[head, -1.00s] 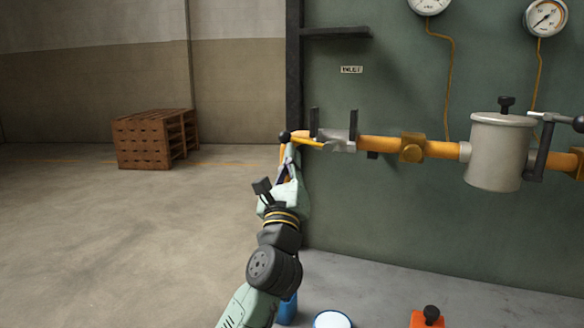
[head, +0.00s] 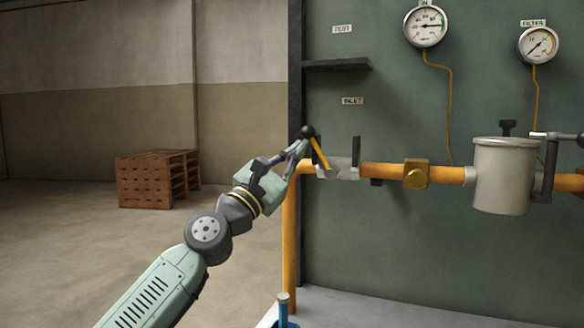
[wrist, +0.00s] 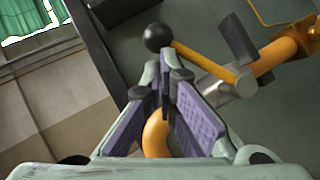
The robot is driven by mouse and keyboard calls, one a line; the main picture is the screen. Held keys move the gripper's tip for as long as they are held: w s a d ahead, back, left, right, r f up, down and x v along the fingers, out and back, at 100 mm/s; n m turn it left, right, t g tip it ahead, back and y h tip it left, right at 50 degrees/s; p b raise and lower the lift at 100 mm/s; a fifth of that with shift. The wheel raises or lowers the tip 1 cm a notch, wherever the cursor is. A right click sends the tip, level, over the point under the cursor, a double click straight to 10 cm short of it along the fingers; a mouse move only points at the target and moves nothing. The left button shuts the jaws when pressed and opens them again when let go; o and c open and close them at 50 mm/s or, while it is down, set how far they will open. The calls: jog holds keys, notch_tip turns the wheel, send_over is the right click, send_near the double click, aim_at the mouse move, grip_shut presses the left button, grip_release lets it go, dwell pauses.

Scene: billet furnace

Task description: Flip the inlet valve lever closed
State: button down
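The inlet valve lever (head: 320,153) is a yellow bar with a black ball knob (head: 307,131). It slants up and left from the grey valve body (head: 343,170), on the pipe under the INLET label (head: 353,100). The lever also shows in the wrist view (wrist: 205,62), with the knob (wrist: 157,37) just beyond my fingertips. My gripper (head: 301,146) is just below and left of the knob. In the wrist view my gripper's fingers (wrist: 165,75) come together at the tips, with nothing seen between them. Whether they touch the lever or knob is unclear.
The yellow pipe (head: 440,174) runs right to a grey canister (head: 502,175) with another handle. A dark shelf (head: 335,65) juts out above. Wooden crates (head: 155,180) stand far left; the floor there is open.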

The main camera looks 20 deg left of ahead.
jog(key=shift+d+r+m+g+h+b, duration=0.1)
jog(key=shift+d+r+m+g+h, duration=0.2)
jog(key=shift+m, duration=0.4)
jog(key=shift+d+r+m+g+h+b, duration=0.15)
jog(key=shift+r+m+g+h, duration=0.2)
jog(key=shift+m, duration=0.35)
jog(key=shift+d+r+m+g+h+b, duration=0.1)
jog(key=shift+d+r+m+g+h, duration=0.25)
jog(key=shift+m, duration=0.35)
jog(key=shift+a+f, duration=0.1)
jog(key=shift+f, duration=0.05)
